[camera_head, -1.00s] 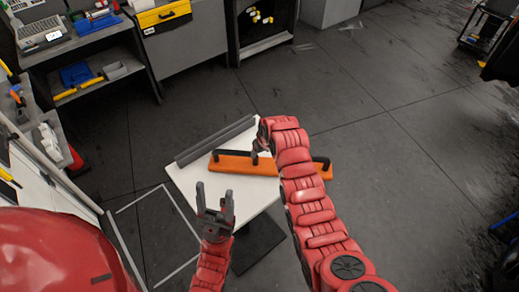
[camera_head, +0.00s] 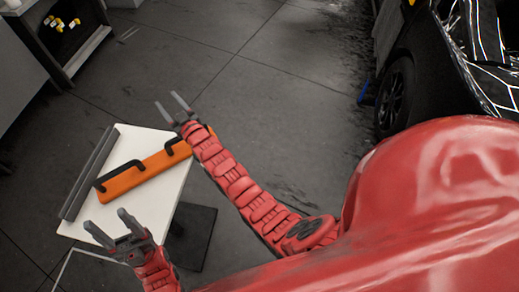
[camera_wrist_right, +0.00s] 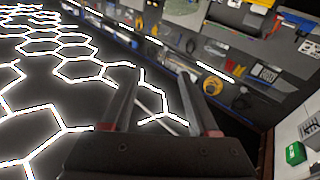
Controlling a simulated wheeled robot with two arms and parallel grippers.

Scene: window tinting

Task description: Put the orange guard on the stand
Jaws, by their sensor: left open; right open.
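The orange guard (camera_head: 142,176), a long bar with black handles, lies flat on the white top of a stand (camera_head: 152,215) in the head view. A dark grey bar (camera_head: 90,172) lies beside it along the left edge of the top. My left gripper (camera_head: 108,222) is open and empty over the near edge of the stand, apart from the guard. My right gripper (camera_head: 168,99) is open and empty past the far right end of the guard; my forearm covers that end a little. The right wrist view shows the same open fingers (camera_wrist_right: 158,82) with nothing between them.
A black car (camera_head: 480,60) with its wheel stands at the upper right. A dark shelf unit (camera_head: 60,35) stands at the upper left. Open floor (camera_head: 265,100) lies right of the stand. The right wrist view shows bright hexagonal lights and a wall of tools (camera_wrist_right: 215,50).

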